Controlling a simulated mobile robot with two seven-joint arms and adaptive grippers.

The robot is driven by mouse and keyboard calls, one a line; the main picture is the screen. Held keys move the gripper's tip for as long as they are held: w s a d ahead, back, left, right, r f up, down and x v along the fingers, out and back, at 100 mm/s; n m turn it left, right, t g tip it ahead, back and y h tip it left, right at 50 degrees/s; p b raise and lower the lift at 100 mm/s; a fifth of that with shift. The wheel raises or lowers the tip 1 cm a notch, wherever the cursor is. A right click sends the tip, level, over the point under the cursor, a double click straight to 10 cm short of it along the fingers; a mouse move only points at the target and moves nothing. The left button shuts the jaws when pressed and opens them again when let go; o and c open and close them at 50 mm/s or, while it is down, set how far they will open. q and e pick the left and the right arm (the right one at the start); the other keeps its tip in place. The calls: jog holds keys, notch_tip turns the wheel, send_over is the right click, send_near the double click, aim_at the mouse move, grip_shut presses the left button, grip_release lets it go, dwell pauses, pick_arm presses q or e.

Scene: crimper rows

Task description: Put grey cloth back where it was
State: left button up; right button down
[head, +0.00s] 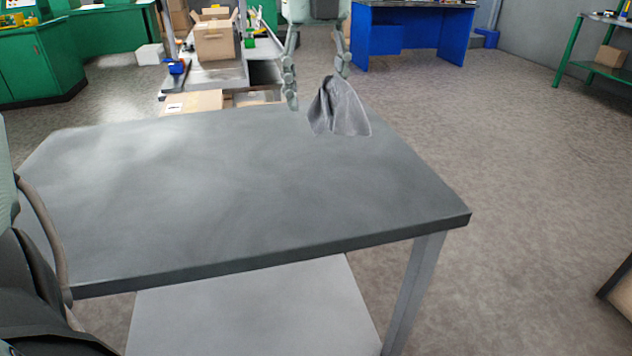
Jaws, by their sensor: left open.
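The grey cloth (341,112) sits bunched up in a peak at the far right end of the grey table (240,190), by its back edge. My left gripper (318,90) hangs down from the top of the head view with its two fingers spread apart. One finger is to the left of the cloth. The other comes down behind or beside the cloth's top, and its tip is partly hidden there. I see no grip on the cloth; whether a finger touches it I cannot tell. My right gripper is not in view.
The rest of the tabletop is bare. Behind it are a cart with a cardboard box (215,38), a flat carton (192,102) and a blue workbench (410,35). A green-framed shelf (600,68) stands at right.

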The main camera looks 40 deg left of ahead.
pick_arm(q)
jog(key=shift+r, duration=1.8)
